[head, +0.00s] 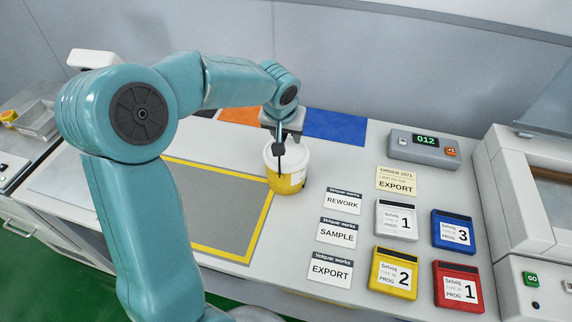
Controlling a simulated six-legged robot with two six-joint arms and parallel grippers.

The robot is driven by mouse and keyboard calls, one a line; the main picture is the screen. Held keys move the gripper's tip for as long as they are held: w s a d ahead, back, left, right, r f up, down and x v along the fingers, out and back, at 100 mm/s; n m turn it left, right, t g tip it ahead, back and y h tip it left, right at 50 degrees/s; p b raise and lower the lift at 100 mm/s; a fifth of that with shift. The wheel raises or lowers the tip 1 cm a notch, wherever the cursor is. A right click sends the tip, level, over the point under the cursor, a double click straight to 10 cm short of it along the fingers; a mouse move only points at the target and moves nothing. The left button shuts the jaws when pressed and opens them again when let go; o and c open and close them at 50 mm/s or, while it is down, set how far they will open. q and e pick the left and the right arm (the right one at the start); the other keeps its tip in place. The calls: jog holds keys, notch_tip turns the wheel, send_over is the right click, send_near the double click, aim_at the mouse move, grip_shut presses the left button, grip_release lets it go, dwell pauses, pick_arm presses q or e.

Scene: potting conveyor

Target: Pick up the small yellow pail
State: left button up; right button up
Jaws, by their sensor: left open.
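The small pail (289,181) has a yellow lower body and a white upper part. It stands upright on the light worktop, at the right edge of the yellow-bordered grey area. My left gripper (280,147) reaches down from above at the pail's rim. Its jaws are open, and a dark finger shows in front of the white upper part. The other finger is not clearly seen, and I cannot tell whether the gripper touches the pail. My right gripper is out of view.
Label cards (337,233) and coloured program blocks (393,274) lie right of the pail. A counter box reading 012 (424,149) stands behind them. Blue (335,126) and orange patches lie at the back. The grey area (215,205) is clear where visible.

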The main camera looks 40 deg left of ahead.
pick_arm(q)
grip_shut()
jog(key=shift+w+r, duration=0.1)
jog(key=shift+r, duration=0.05)
dwell(1.2)
